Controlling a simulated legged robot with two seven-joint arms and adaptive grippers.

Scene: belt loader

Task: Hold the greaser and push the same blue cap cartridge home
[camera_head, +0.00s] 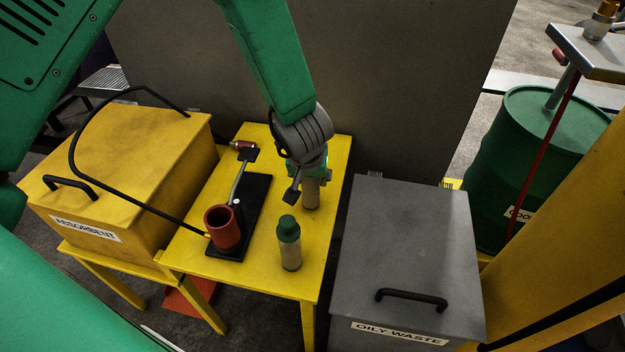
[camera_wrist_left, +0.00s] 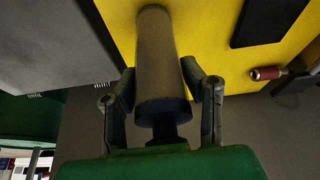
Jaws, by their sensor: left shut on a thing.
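My left gripper (camera_head: 303,183) is over the far right part of the yellow table, shut on a grey cylindrical cartridge (camera_head: 311,194). In the left wrist view the cartridge (camera_wrist_left: 160,60) lies between both fingers (camera_wrist_left: 158,78), with its dark end toward the palm. The greaser has a red cup (camera_head: 222,230), a black base (camera_head: 252,205) and a silver lever. It stands left of the gripper, not held. My right gripper is not in view.
A green-capped cartridge (camera_head: 289,245) stands upright on the table (camera_head: 322,235), nearer the front. A yellow ABSORBENT box (camera_head: 120,160) is left, with a black hose across it. A grey OILY WASTE bin (camera_head: 405,240) is right, a green drum (camera_head: 530,150) behind. A grey panel rises behind the table.

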